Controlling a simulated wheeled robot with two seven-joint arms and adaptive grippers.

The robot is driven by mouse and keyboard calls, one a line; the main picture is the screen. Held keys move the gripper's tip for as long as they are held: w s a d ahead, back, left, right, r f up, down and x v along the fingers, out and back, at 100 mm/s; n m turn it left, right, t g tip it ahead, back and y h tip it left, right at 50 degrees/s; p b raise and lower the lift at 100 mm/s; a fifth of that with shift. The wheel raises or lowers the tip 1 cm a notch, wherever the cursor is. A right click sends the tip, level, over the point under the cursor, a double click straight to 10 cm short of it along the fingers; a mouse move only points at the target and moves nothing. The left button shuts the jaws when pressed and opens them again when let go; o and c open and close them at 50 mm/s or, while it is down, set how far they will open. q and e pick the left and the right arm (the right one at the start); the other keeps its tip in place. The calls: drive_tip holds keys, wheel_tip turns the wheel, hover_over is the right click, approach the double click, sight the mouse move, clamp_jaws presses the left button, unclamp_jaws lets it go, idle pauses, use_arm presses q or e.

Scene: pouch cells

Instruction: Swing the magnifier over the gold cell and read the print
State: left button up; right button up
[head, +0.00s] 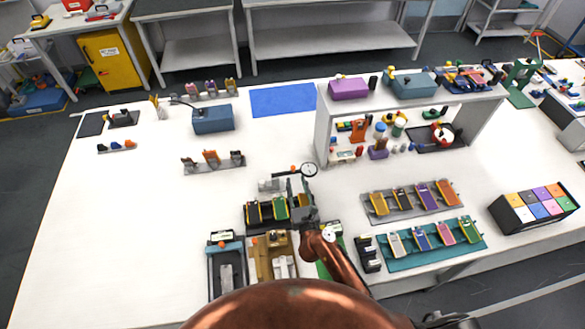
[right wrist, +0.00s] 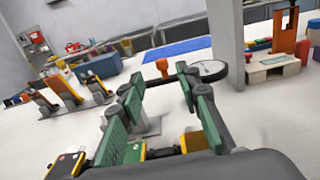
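The magnifier has a round dark-rimmed lens (head: 309,170) on an arm with an orange knob (head: 292,168), above a grey stand. The lens (right wrist: 208,70) and knob (right wrist: 162,66) also show in the right wrist view. My right gripper (head: 300,190) is beside the stand. In the right wrist view its green-padded fingers (right wrist: 155,100) are apart, with the knob beyond them and nothing clearly held. Yellow-edged cells (head: 252,213) stand in a dark rack just left of the gripper; one shows in the wrist view (right wrist: 66,164). I cannot tell which is the gold cell. My left gripper is not in view.
A raised white shelf (head: 322,125) stands behind at right. Cell trays, one grey (head: 385,217) and one teal (head: 400,262), lie to the right. A holder with several cells (head: 212,160) and a blue box (head: 212,119) stand behind. The table's left side is mostly clear.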

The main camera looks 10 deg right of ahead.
sight(294, 170)
drive_tip(key=shift+w+d+f+b, duration=0.1)
drive_tip(key=shift+w+f+b, duration=0.1)
drive_tip(key=shift+w, duration=1.85)
drive_tip(key=shift+w+f+b, duration=0.2)
drive_tip(key=shift+w, duration=1.8)
drive_tip(key=shift+c, duration=0.6)
clamp_jaws()
